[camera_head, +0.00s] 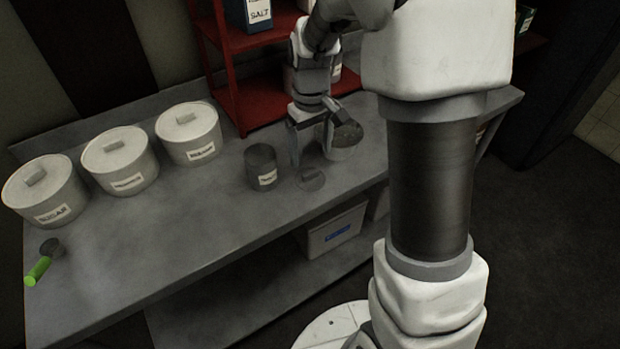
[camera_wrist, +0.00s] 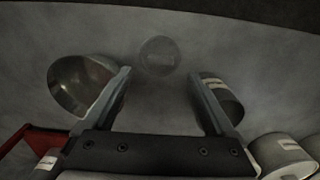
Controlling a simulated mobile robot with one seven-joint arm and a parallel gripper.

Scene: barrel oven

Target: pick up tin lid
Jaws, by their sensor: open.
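The tin lid, a small flat grey disc (camera_head: 310,179), lies on the grey counter between the dark tin and a metal bowl. In the wrist view the lid (camera_wrist: 158,56) lies flat ahead of the fingertips, roughly centred between them. My gripper (camera_head: 311,156) points down over the counter, close to the lid and a little behind it; its exact height above the lid is hard to tell. The fingers (camera_wrist: 161,74) are wide apart with nothing between them. The dark labelled tin (camera_head: 260,165) stands left of the lid; in the wrist view my right finger partly hides it.
A metal bowl (camera_head: 341,153) sits close right of my gripper. White lidded canisters (camera_head: 119,160) line the counter's back left. A red shelf (camera_head: 262,101) stands behind my gripper. A green-handled tool (camera_head: 38,269) lies at far left. The counter's front middle is clear.

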